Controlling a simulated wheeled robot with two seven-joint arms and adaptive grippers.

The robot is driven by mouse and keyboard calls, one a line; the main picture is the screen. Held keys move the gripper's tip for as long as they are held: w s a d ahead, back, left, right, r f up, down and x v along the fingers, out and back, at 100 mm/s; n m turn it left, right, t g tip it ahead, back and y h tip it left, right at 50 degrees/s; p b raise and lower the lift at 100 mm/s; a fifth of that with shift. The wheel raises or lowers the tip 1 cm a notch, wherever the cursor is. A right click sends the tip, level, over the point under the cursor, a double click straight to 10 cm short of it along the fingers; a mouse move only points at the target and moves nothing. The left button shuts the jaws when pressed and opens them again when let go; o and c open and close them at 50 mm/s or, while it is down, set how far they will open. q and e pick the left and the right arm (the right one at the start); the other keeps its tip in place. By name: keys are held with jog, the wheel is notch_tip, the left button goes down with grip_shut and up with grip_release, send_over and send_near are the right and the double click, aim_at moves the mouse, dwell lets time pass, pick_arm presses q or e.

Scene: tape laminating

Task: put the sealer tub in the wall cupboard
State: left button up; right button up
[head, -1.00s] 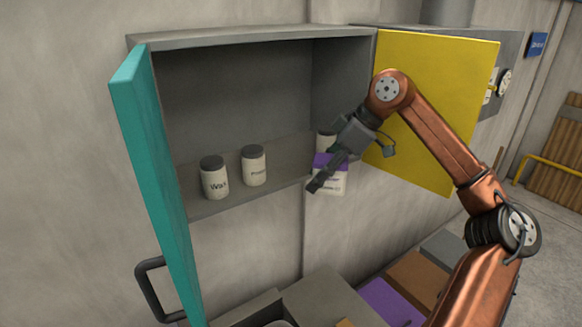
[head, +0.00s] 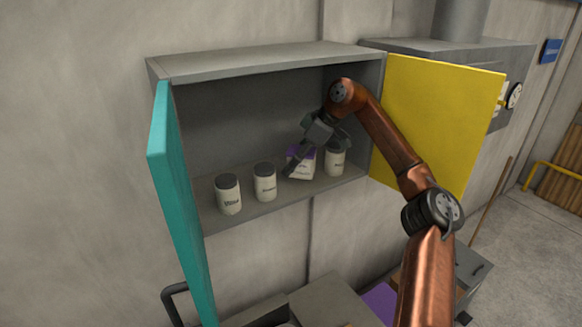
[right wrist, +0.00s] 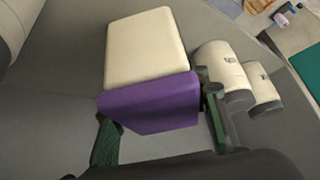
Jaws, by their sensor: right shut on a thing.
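The sealer tub (head: 301,166) is a squarish cream tub with a purple lid. My right gripper (head: 294,160) is shut on it, inside the open wall cupboard (head: 250,62). In the right wrist view the tub (right wrist: 146,48) shows between the two fingers (right wrist: 160,125), which are at its purple lid. The tub is between two jars over the cupboard floor. I cannot tell whether its base touches the floor. My left gripper is not in view.
Two round jars, "Wax" (head: 228,195) and another (head: 265,182), stand left of the tub; a third (head: 335,162) stands right of it. The teal door (head: 178,200) and yellow door (head: 440,115) stand open at either side.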

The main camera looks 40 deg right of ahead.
jog(key=shift+w+r, duration=0.2)
jog(key=shift+w, duration=0.3)
jog(key=shift+s+d+f+p, duration=0.15)
jog(key=shift+f+p, duration=0.2)
jog(key=shift+f, duration=1.55)
jog(key=shift+f, duration=0.1)
jog(key=o, duration=1.5)
jog(key=shift+c, duration=0.2)
